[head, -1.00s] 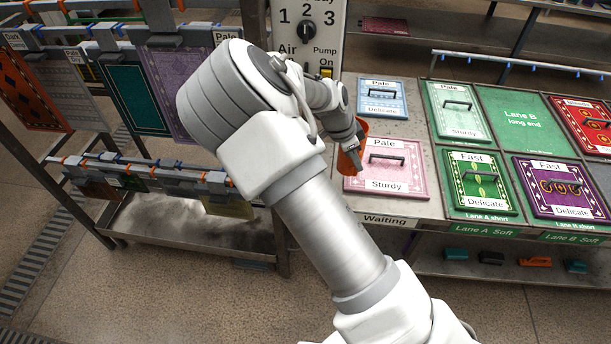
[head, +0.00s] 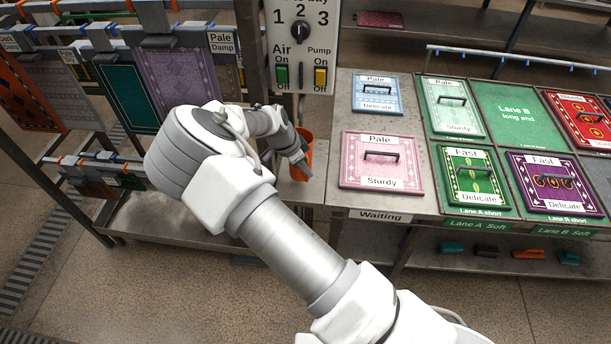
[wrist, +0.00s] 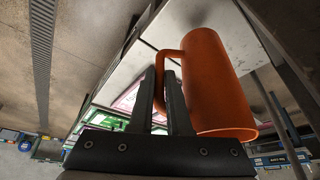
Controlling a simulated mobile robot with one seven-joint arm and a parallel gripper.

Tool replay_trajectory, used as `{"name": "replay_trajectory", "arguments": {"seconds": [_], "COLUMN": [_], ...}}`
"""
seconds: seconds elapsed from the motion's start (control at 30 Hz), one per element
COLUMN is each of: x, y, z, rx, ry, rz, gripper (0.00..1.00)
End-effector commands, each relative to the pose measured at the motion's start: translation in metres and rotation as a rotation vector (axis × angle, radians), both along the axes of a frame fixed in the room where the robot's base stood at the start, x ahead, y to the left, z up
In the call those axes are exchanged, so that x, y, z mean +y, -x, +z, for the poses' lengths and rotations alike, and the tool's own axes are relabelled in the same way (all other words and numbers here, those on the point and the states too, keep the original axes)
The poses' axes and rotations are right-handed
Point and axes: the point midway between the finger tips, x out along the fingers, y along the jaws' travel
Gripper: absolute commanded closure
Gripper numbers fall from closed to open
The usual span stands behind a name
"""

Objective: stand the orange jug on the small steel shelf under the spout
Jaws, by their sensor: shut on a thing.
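The orange jug (head: 305,148) is at the left end of the bench in the head view, partly hidden by my gripper (head: 304,170). It also fills the middle right of the wrist view (wrist: 215,80). My gripper, in the wrist view (wrist: 168,92), is shut on the jug's handle (wrist: 160,72). The small steel shelf (head: 312,192) shows below and around the jug, under the control panel. A thin spout-like piece (head: 301,106) hangs from the panel just above the jug. I cannot tell whether the jug's base touches the shelf.
The control panel (head: 301,45) with a dial and Air and Pump switches stands behind the jug. Right of it lie a pink sample board (head: 382,178) and a blue one (head: 378,105). Racks of hanging rugs (head: 175,80) stand at the left.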

Motion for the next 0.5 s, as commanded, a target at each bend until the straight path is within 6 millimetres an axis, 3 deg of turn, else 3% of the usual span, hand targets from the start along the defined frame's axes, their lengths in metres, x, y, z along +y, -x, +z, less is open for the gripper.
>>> {"name": "replay_trajectory", "arguments": {"seconds": [0.27, 0.5], "x": [-0.001, 0.0], "y": [0.0, 0.0], "z": [-0.036, -0.039], "rx": [0.001, 0.0], "ry": [0.002, 0.0], "rz": [0.0, -0.001], "gripper": [1.0, 1.0]}}
